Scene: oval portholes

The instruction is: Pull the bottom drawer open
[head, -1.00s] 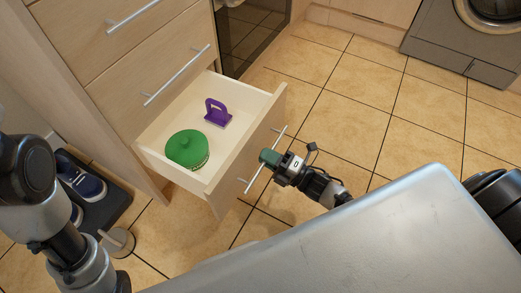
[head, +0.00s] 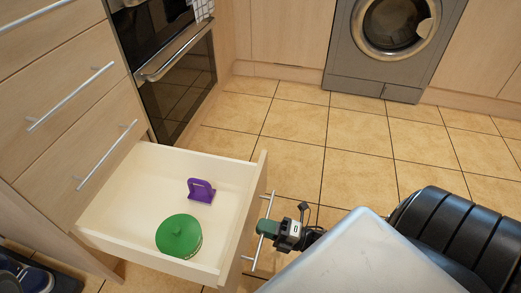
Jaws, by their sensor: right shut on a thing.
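The bottom drawer (head: 125,235) of the wooden cabinet stands pulled out in the head view, its pale inside open to view. A round green lidded thing (head: 179,236) and a purple thing with a handle (head: 201,190) lie in it. The drawer's bar handle (head: 255,254) is on its front panel. My right gripper (head: 267,228) is at this handle and is shut on it. My left gripper is out of view.
An oven (head: 178,75) and a washing machine (head: 391,40) stand behind. The tiled floor (head: 340,135) beyond the drawer is clear. Shoes (head: 30,275) lie at the lower left.

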